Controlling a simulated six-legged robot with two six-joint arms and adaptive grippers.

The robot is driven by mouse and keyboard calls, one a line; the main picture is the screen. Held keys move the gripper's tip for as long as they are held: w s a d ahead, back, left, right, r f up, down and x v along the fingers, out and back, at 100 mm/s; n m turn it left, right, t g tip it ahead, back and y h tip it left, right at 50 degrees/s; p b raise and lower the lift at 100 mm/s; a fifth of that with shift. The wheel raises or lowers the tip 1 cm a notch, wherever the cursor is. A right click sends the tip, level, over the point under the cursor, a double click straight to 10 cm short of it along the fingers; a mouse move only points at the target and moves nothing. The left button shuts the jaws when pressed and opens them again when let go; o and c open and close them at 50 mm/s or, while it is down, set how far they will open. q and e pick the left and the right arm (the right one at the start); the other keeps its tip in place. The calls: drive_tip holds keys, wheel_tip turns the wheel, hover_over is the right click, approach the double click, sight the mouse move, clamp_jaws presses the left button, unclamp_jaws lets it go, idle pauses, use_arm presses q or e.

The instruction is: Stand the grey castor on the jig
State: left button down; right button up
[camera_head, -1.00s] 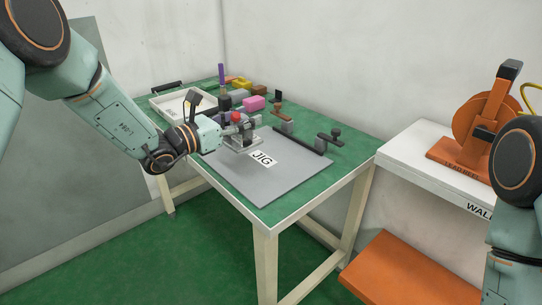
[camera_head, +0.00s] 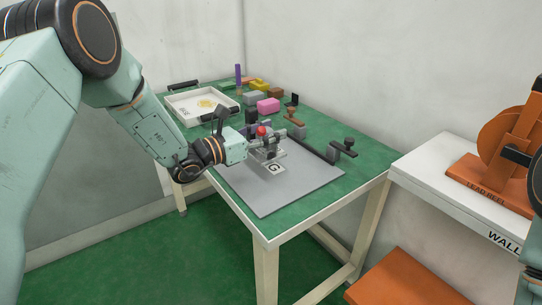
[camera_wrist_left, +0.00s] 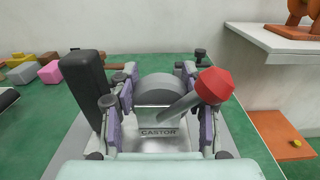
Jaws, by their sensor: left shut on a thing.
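The grey castor (camera_wrist_left: 158,92) shows in the left wrist view with its wheel up, a "CASTOR" label on its base and a red-knobbed lever (camera_wrist_left: 214,86). My left gripper (camera_head: 264,148) is shut on it, with purple-padded fingers on both sides of it in the wrist view. The jig is a grey plate (camera_head: 285,192) on the green table. In the head view the castor is over the back part of the plate and hides part of the JIG label (camera_head: 275,168). I cannot tell whether it touches the plate. My right gripper is out of view.
A dark rail with a clamp (camera_head: 342,148) runs along the plate's back right edge. A white tray (camera_head: 187,122), a pink block (camera_head: 268,105) and several other blocks stand behind. A white shelf with an orange reel (camera_head: 506,140) is at right. The plate's front is clear.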

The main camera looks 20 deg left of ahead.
sight(261, 153)
use_arm(q)
drive_tip(key=shift+w+f, duration=0.15)
drive_tip(key=shift+f, duration=0.65)
drive_tip(key=shift+a+f, duration=0.1)
drive_tip(key=shift+f, duration=0.15)
drive_tip(key=shift+a+f, duration=0.1)
drive_tip(key=shift+f, duration=0.1)
drive_tip(key=f, duration=0.1)
drive_tip(key=f+b, duration=0.1)
drive_tip(key=f, duration=0.1)
drive_tip(key=shift+s, duration=0.2)
drive_tip(key=shift+w+f, duration=0.1)
drive_tip(key=shift+w, duration=0.1)
drive_tip(key=c, duration=1)
unclamp_jaws()
drive_tip(key=shift+s, duration=0.1)
drive_tip(key=shift+o, duration=1.3)
drive_tip(key=shift+s, duration=0.2)
drive_tip(key=shift+o, duration=0.5)
drive_tip(key=shift+w, duration=0.2)
